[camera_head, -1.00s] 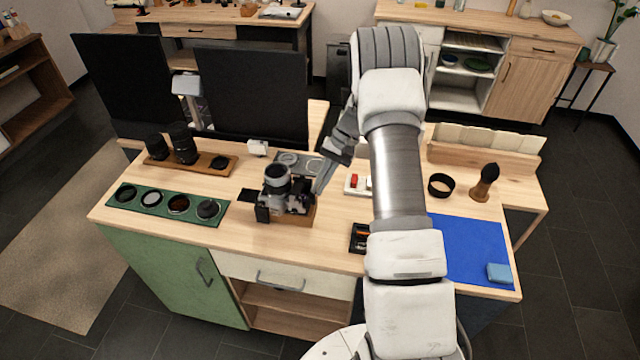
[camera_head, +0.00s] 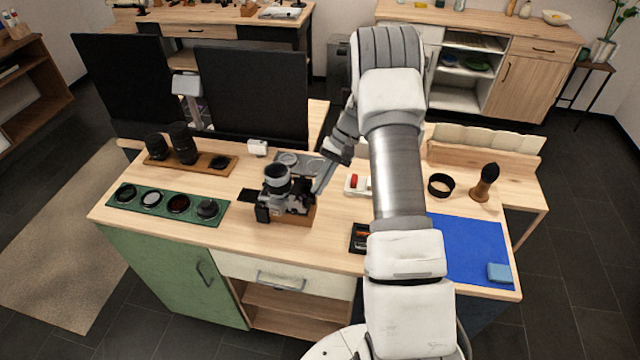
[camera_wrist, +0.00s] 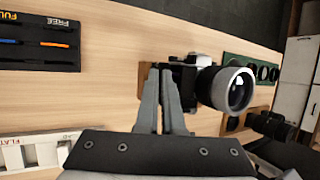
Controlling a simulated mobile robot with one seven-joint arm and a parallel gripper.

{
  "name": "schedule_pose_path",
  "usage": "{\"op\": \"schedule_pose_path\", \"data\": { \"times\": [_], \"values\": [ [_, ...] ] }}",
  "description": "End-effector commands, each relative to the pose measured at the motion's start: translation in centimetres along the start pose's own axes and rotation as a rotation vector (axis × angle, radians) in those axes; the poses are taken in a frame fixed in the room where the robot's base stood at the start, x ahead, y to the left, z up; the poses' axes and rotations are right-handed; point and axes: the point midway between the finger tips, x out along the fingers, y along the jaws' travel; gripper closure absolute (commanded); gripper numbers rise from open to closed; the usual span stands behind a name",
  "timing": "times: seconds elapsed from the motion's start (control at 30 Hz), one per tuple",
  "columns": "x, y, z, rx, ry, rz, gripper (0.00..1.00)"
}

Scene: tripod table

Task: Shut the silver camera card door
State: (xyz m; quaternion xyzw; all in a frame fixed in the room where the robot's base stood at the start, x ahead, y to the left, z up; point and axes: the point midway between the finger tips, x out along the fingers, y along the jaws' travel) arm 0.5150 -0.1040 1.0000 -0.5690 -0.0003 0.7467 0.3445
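My gripper (camera_head: 318,190) is at the camera's right side in the head view. In the wrist view the fingers of my gripper (camera_wrist: 161,70) lie close together, with nothing visible between them. The tips are at or very near the camera body; contact is unclear. I cannot make out the card door or its angle.
A green tray (camera_head: 168,221) of round lens parts lies left of the camera. A grey tray (camera_head: 313,163) lies behind it, and a black battery tray (camera_head: 359,238) lies to the right. A blue mat (camera_head: 470,245) covers the right end. Dark monitors (camera_head: 250,95) stand behind.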

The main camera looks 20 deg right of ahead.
Motion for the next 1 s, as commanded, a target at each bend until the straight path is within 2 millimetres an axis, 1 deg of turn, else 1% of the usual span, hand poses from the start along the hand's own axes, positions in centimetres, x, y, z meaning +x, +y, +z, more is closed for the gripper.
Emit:
{"op": "schedule_pose_path", "data": {
  "times": [0.17,0.4,0.53,0.7,0.97,1.0],
  "values": [
    [-0.1,-0.4,0.0,0.007,0.000,0.024,1.00],
    [0.1,-1.9,-0.1,0.071,-0.002,0.190,1.00],
    [0.5,-2.6,-0.2,0.102,0.002,0.257,1.00],
    [0.7,-3.4,-0.4,0.106,0.004,0.256,1.00],
    [0.6,-3.7,-0.3,0.103,0.004,0.253,1.00],
    [0.7,-3.7,-0.3,0.103,0.004,0.252,0.88]
  ]
}}
